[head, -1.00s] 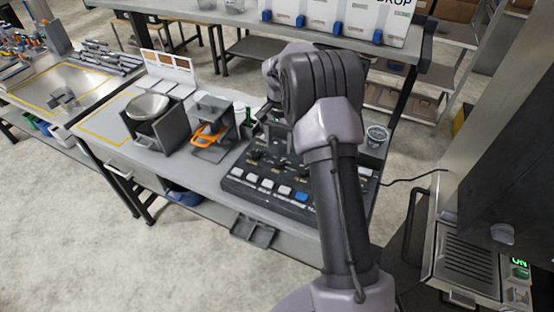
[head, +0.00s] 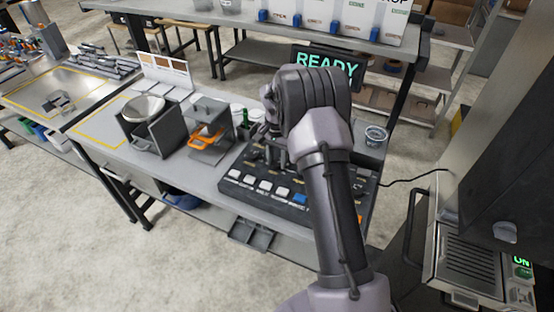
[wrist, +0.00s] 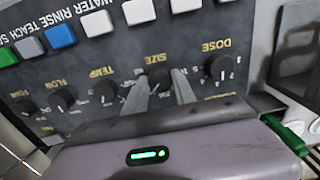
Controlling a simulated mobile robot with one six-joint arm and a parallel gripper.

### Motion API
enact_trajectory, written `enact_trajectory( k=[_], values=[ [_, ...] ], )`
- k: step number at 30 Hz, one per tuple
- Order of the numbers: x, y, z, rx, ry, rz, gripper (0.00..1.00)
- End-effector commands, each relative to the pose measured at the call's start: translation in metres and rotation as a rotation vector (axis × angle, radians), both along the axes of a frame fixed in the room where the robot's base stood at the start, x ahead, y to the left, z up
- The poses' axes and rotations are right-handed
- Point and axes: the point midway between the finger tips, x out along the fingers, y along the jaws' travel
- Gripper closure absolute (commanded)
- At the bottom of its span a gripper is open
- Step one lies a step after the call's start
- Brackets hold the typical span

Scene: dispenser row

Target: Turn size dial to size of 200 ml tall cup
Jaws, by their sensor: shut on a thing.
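The size dial (wrist: 159,78) is a dark round knob under the yellow word SIZE in the wrist view. My gripper (wrist: 162,88) has one finger on each side of it and is shut on it. The dial's pointer and small marks are partly covered by the fingers. In the head view, my gripper (head: 275,150) is down at the dark control panel (head: 236,196), with my arm hiding much of the panel. A clear cup (head: 376,134) stands right of my arm; I cannot read its size.
The dose knob (wrist: 219,67) is beside the size dial, with temp (wrist: 106,92) and flow knobs (wrist: 63,100) on the other side. Push buttons (wrist: 139,12) line the panel's edge. A READY display (head: 328,64) is behind my arm. An orange-handled device (head: 207,139) stands left.

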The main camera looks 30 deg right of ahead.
Motion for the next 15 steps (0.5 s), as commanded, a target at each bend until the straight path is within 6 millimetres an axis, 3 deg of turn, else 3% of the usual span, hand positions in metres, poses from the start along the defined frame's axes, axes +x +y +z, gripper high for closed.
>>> enact_trajectory(
  k=[8,15],
  values=[
    [0.0001,0.0001,0.0012,0.000,0.000,0.049,1.00],
    [0.0002,0.0001,0.0019,0.000,0.000,0.208,1.00]
  ],
)
